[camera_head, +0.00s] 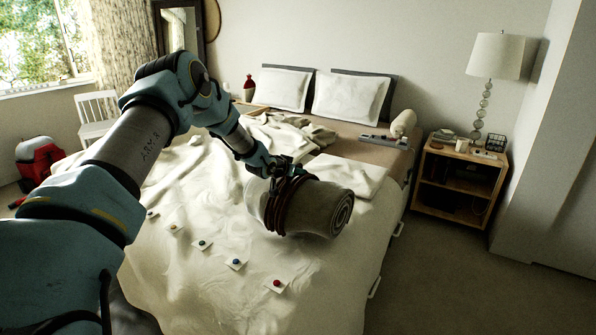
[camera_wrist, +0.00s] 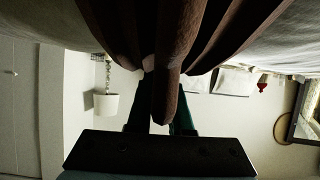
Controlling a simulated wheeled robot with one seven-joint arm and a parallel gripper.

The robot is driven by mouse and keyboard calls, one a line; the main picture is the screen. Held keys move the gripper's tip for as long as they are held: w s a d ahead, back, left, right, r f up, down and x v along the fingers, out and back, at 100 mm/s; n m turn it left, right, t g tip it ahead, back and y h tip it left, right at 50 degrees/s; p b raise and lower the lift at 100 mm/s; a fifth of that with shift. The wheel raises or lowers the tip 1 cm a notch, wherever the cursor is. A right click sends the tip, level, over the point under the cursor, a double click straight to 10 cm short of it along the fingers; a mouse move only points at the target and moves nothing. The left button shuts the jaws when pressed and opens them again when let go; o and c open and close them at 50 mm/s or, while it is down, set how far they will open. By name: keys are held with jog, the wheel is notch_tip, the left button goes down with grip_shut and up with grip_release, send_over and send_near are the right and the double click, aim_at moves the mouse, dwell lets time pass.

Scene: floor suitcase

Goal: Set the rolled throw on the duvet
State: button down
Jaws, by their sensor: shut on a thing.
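The rolled throw (camera_head: 327,207) is a grey-beige roll with a spiral end facing right and dark brown straps around it. My gripper (camera_head: 283,172) is shut on the brown strap at the top of the roll. In the wrist view the brown strap (camera_wrist: 175,55) runs between the fingers of my gripper (camera_wrist: 160,105), and the pale roll fills the upper edge. The white, rumpled duvet (camera_head: 190,285) covers the bed beneath. The roll is over the duvet's right part; I cannot tell whether its underside touches.
Several small cards with coloured dots, such as the red one (camera_head: 277,284), lie on the front of the duvet. A folded pale blanket (camera_head: 345,174) lies just behind the roll. A grey tray (camera_head: 384,142) is farther back. A wooden nightstand (camera_head: 460,190) stands right of the bed.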

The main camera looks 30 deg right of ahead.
jog(key=shift+r, duration=0.1)
jog(key=c, duration=0.8)
grip_release()
jog(key=shift+f, duration=0.25)
jog(key=shift+r, duration=0.15)
jog(key=b+v, duration=0.3)
jog(key=v, duration=0.9)
